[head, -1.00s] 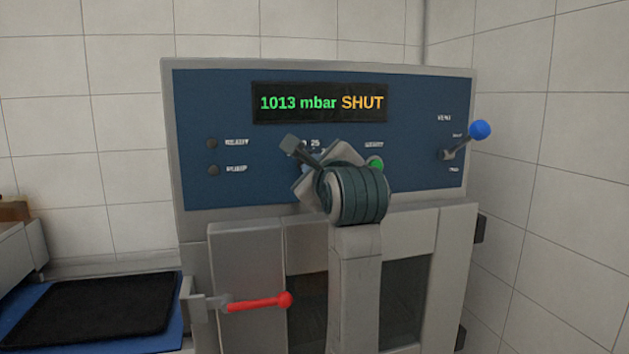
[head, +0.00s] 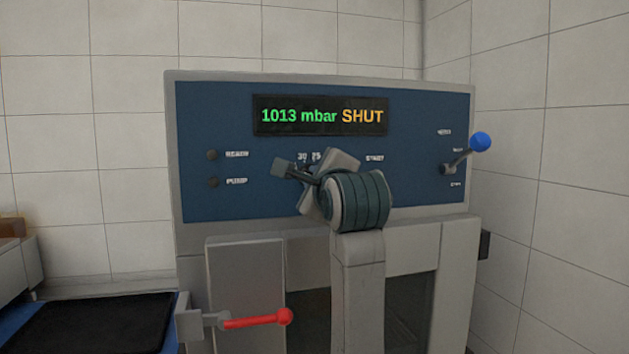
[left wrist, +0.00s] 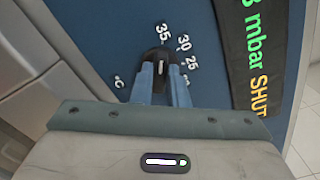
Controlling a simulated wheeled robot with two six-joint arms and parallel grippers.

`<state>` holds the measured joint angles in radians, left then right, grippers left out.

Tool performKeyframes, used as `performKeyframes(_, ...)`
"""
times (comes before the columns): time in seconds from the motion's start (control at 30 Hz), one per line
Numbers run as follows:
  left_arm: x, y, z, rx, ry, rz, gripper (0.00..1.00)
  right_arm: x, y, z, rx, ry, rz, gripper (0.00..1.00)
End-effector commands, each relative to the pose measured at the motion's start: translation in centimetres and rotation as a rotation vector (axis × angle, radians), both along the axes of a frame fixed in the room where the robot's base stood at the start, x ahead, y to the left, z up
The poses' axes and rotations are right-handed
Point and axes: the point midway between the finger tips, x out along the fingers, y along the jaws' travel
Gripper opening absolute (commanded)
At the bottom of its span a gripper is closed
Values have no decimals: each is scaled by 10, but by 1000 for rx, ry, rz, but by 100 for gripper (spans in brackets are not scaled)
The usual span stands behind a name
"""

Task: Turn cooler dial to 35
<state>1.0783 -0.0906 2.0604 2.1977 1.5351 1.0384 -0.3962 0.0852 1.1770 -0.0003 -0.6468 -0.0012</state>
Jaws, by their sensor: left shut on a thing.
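The black cooler dial (left wrist: 158,56) sits on the blue panel in the left wrist view, with 35, 30 and 25 printed around it. Its white mark (left wrist: 160,68) points roughly toward the 35 (left wrist: 163,30); the exact alignment is hard to tell. My left gripper (left wrist: 161,76) is shut on the dial, with one finger on each side. In the head view my left wrist covers the dial, and only the 30 and 25 labels (head: 309,156) show above it. My right gripper is in neither view.
The display (head: 320,116) reads 1013 mbar SHUT. A blue-knobbed lever (head: 480,142) stands out at the panel's right. A red handle (head: 258,319) sticks out below left, beside a black mat (head: 90,325). Tiled walls stand behind and to the right.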

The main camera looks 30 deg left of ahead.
Motion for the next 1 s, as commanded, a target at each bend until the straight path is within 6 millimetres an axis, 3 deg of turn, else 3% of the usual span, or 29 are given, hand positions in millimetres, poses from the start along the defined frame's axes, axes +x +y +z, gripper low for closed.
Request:
performKeyframes(0.17, 0, 0, 0, -2, 0, 0, 0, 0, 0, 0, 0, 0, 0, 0)
performKeyframes(0.2, 0, 0, 0, -2, -1, 0, 19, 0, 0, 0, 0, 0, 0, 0)
performKeyframes(0.3, 0, 0, 0, -2, 0, 0, 35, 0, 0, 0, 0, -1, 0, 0)
performKeyframes(0.67, -2, -4, -1, -1, -1, -2, 35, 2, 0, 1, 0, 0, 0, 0)
performKeyframes(1.0, -32, -40, -3, -3, -2, -6, 35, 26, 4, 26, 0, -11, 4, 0)
